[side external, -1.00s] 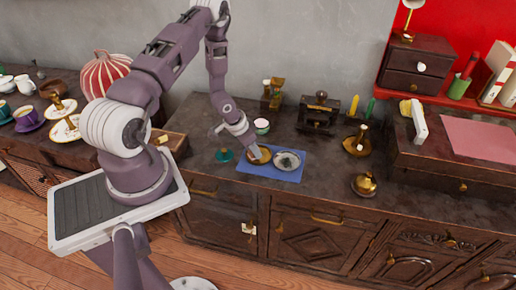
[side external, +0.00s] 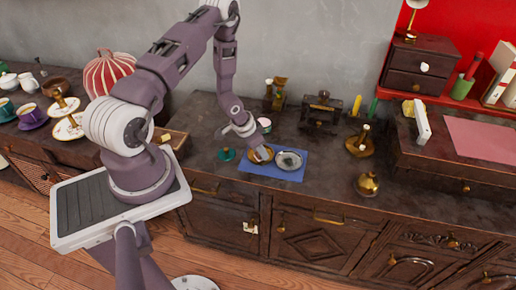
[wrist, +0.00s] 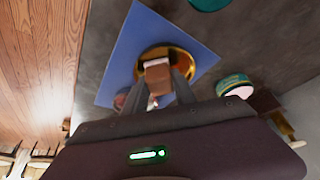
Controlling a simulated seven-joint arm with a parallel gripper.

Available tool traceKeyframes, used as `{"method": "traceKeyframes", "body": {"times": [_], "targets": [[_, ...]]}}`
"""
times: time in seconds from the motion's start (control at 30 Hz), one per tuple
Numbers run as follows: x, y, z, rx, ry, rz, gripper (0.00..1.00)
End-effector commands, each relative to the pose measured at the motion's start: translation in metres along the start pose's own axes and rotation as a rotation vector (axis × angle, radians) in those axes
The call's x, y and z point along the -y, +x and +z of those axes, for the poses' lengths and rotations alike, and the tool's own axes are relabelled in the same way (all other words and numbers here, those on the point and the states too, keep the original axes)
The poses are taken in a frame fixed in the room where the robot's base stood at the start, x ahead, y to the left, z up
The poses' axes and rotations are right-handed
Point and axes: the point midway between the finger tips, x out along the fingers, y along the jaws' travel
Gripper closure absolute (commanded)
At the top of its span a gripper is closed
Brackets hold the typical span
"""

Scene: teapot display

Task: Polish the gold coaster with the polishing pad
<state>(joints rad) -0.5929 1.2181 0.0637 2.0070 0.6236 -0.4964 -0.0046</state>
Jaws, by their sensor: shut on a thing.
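The gold coaster (side external: 252,155) lies on a blue mat (side external: 262,172) on the dark cabinet top. In the wrist view the coaster (wrist: 182,58) is partly covered by the polishing pad (wrist: 157,75), a brown block with a pale end. My gripper (side external: 262,156) is over the coaster and shut on the pad; its fingers (wrist: 164,86) show on either side of the pad in the wrist view. The pad appears at the coaster's surface, but I cannot tell whether it touches. A silver coaster (side external: 289,160) lies on the mat to the right.
A teal object (side external: 227,155) stands left of the mat and a small teal-and-pink round container (side external: 264,124) behind it. A brass pot (side external: 367,184) stands to the right, with a wooden stand (side external: 359,142) behind. The cabinet top between mat and brass pot is clear.

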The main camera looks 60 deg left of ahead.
Motion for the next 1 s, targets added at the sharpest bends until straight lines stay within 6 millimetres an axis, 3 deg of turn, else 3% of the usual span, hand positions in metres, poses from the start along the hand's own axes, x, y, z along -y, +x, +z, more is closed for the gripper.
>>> {"method": "traceKeyframes", "body": {"times": [0.1,0.3,0.47,0.67,0.8,1.0], "targets": [[0.000,0.005,-0.010,-0.001,-0.001,0.000,1.00],[0.019,0.005,-0.009,0.000,-0.003,-0.001,1.00],[0.017,-0.002,0.006,0.003,-0.001,0.001,1.00],[0.000,-0.002,0.007,0.002,0.001,0.002,1.00],[0.001,-0.022,-0.003,-0.003,-0.002,-0.003,1.00],[0.000,-0.038,-0.008,0.000,-0.001,0.000,1.00]]}}
